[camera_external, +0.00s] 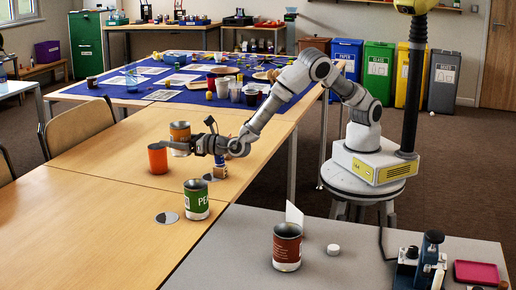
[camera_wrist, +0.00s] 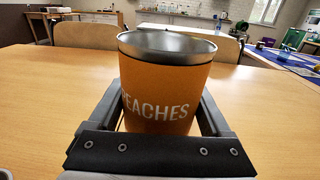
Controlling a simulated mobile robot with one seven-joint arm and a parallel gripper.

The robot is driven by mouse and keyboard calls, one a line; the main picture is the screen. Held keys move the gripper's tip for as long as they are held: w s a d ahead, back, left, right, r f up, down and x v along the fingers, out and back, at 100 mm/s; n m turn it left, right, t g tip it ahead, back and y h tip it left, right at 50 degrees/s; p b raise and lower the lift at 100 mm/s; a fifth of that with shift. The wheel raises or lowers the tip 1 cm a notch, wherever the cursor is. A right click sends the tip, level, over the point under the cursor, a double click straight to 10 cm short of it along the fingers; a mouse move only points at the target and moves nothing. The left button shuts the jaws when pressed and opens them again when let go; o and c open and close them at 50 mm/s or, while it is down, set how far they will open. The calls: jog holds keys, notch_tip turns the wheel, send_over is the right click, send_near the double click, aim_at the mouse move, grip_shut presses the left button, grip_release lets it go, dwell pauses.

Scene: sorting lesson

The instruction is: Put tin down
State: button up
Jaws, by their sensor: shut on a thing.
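An open-topped tin (camera_wrist: 165,85) with an orange label reading "PEACHES" and a silver rim stands upright between my gripper's fingers in the wrist view. In the external view, this appears to be the orange-labelled tin (camera_external: 180,130) over the wooden table. My gripper (camera_external: 176,147) is shut on it, one finger crossing in front of its side. The tin's base is hidden behind the gripper in the wrist view, and I cannot tell whether it touches the table.
A green-labelled tin (camera_external: 196,201) stands nearer, beside a silver disc (camera_external: 167,217). A red tin (camera_external: 287,250) is on the grey table. The left tabletop is clear.

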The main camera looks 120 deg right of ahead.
notch_tip(320, 180, up, 6)
jog(key=s+a+n+t+y, duration=0.1)
jog(key=a+n+t+y, duration=0.2)
jog(key=a, duration=1.1)
jog(key=s+a+n+t+y, duration=0.15)
jog(key=a+y, duration=0.25)
jog(key=a, duration=1)
jog(key=s+a+n+y, duration=0.3)
jog(key=s+a+y, duration=0.35)
jog(key=a, duration=0.65)
jog(key=s+a+n+y, duration=0.3)
jog(key=s+a+n, duration=0.1)
jog(key=s+a, duration=0.75)
jog(key=a+f+b, duration=0.1)
jog(key=a+f, duration=0.3)
jog(key=s+a+f+b, duration=0.1)
jog(key=a+f, duration=0.3)
jog(key=s+a+f+b, duration=0.1)
jog(key=a+f, duration=0.3)
jog(key=a, duration=0.1)
jog(key=shift+s+a, duration=0.1)
jog(key=shift+s, duration=0.15)
jog(key=shift+f+b, duration=0.9)
jog(key=shift+f, duration=1)
jog(key=shift+f, duration=0.1)
